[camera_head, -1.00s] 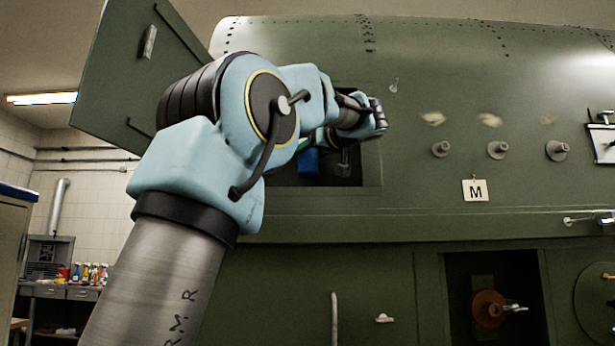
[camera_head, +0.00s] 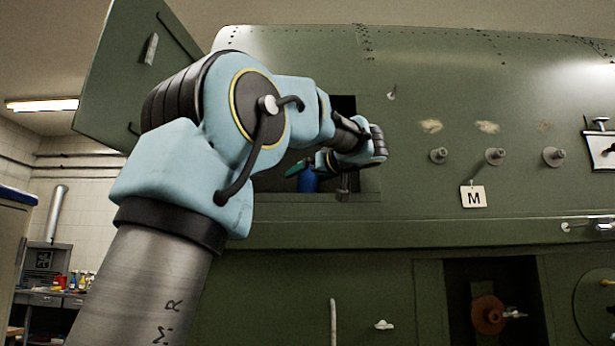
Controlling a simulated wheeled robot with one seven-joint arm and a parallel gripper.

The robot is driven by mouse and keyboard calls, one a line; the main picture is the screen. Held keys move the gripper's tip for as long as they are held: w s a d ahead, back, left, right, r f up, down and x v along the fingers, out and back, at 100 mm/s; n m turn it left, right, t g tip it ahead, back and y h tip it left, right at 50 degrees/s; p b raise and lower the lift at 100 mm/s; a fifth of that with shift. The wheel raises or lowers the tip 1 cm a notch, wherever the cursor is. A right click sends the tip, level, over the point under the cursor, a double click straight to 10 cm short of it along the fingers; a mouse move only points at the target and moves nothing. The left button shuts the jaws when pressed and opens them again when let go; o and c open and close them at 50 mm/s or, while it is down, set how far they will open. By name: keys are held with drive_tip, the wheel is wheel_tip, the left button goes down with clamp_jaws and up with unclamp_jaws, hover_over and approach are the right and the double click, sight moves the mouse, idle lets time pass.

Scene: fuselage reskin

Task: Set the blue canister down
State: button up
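The blue canister (camera_head: 307,182) shows as a small blue patch with a green part above it, inside the square opening (camera_head: 371,182) in the green fuselage. My arm reaches across to the opening, and its wrist (camera_head: 362,147) hides much of the canister. My gripper's fingers are hidden behind the arm links, so I cannot tell whether they hold the canister. I cannot tell whether the canister's base touches the floor of the opening.
An open green hatch door (camera_head: 135,75) stands at the upper left. Several bolts (camera_head: 494,156) and a tag marked M (camera_head: 473,197) are on the panel to the right. A lower opening (camera_head: 490,290) holds a rusty round fitting. A workbench (camera_head: 50,298) with bottles is at the far left.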

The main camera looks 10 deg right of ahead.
drive_tip(key=b+v, duration=0.2)
drive_tip(key=v, duration=1)
drive_tip(key=shift+b, duration=0.35)
